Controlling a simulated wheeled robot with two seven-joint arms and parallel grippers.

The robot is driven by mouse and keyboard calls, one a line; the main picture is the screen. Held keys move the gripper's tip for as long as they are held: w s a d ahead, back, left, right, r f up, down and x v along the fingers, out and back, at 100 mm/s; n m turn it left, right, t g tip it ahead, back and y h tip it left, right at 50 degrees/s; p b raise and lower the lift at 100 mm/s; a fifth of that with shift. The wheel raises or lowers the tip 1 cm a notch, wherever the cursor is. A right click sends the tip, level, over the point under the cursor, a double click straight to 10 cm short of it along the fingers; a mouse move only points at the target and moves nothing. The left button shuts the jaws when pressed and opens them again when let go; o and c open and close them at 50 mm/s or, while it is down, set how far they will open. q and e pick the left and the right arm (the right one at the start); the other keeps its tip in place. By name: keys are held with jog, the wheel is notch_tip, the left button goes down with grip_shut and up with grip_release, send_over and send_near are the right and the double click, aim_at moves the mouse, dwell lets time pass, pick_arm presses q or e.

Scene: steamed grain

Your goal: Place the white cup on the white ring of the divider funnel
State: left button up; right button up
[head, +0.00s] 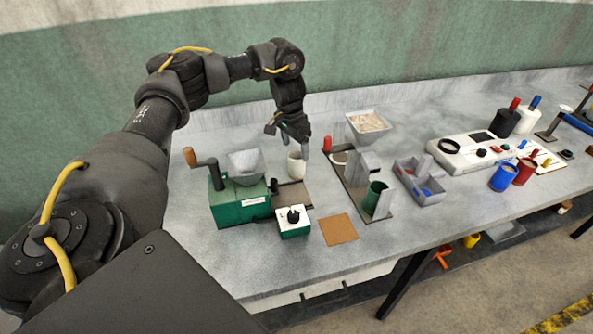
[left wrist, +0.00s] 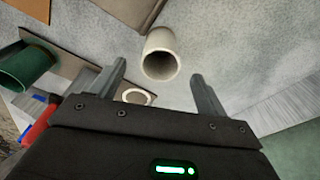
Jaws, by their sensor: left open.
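The white cup (head: 296,168) stands upright on the grey table, beside the green grinder. In the left wrist view the cup (left wrist: 160,50) shows just beyond and between the finger tips, its round opening facing the camera. My left gripper (head: 294,144) is open and empty, pointing down above the cup, with its fingers apart. The white ring (head: 339,158) lies on the brown board of the divider funnel, to the right of the cup. The ring (left wrist: 137,97) shows behind one finger in the left wrist view, partly hidden. My right gripper is not in view.
The green grinder (head: 240,200) with a crank stands left of the cup. A small green box with a knob (head: 292,222) is in front. A green cup (head: 375,197) stands on the divider board. A white bowl of grain (head: 368,124) stands behind, and a grey tray (head: 420,188) stands to the right.

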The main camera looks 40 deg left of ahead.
aim_at(297, 165)
pick_arm(q)
jog(key=shift+w+f, duration=0.25)
jog(key=shift+f, duration=0.5)
jog(key=shift+s, duration=0.1)
jog(key=f, duration=0.1)
jog(key=f+p, duration=0.1)
jog(key=f, duration=0.1)
jog(key=f+p, duration=0.1)
jog(key=f, duration=0.1)
jog(key=shift+w, duration=0.35)
jog(key=c, duration=1.1)
jog(key=shift+c, duration=0.3)
jog(key=shift+r, duration=0.15)
